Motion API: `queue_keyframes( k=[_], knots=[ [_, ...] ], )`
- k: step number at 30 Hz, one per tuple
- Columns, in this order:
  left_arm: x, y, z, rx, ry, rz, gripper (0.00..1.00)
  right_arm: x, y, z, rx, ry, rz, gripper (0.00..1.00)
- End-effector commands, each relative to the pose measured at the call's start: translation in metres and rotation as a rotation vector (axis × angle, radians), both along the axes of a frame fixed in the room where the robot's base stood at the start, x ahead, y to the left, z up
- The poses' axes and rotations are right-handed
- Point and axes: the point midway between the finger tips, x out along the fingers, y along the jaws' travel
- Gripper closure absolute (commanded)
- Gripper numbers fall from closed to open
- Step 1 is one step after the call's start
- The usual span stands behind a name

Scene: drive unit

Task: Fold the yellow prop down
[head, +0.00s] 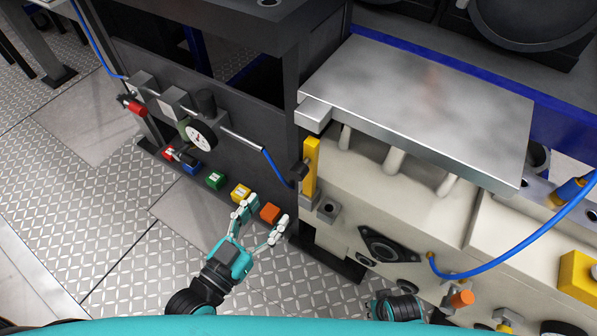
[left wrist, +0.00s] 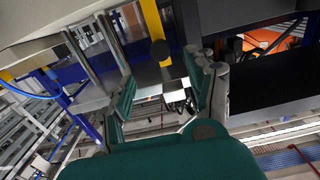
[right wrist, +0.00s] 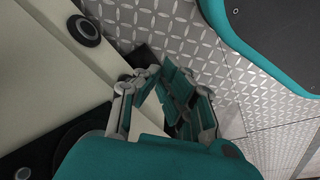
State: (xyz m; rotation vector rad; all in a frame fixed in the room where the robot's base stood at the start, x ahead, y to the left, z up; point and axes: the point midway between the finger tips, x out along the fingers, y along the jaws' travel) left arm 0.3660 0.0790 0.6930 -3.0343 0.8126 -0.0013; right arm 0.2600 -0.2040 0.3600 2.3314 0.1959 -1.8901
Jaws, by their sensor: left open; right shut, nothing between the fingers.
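The yellow prop (head: 310,167) stands upright at the left end of the pale machine body, below the front left corner of the grey metal plate (head: 425,95). A black knob (head: 299,171) sticks out from its side. In the left wrist view the prop (left wrist: 154,22) and knob (left wrist: 160,52) show beyond the fingers. My left gripper (head: 266,212) is open and empty, below and left of the prop, apart from it. My right gripper (right wrist: 160,72) is shut and empty beside the pale body; in the head view only part of its wrist shows at the bottom.
A row of coloured blocks, including an orange one (head: 270,213) and a green one (head: 215,180), lies along the dark frame. A gauge (head: 200,135) and blue hoses are mounted there. A blue cable (head: 510,262) loops at right. Patterned floor plates are open at left.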

Motion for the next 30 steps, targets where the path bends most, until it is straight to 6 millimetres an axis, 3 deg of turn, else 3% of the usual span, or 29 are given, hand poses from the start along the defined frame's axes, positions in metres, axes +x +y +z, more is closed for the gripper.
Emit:
queue_keyframes(
  k=[6,15,21,30],
  knots=[
    [0.044,-0.025,0.001,-0.004,-0.003,0.002,0.43,0.004,0.000,0.007,0.000,-0.006,-0.001,1.00],
    [0.092,-0.052,0.000,-0.002,-0.001,0.001,0.43,0.010,0.002,0.018,0.002,-0.012,-0.002,1.00],
    [0.105,-0.060,0.000,-0.001,0.000,0.000,0.43,0.014,0.002,0.026,0.004,-0.021,-0.003,1.00],
    [0.107,-0.062,0.000,0.000,0.001,0.000,0.43,0.013,0.002,0.028,0.003,-0.020,-0.003,1.00]
  ],
)
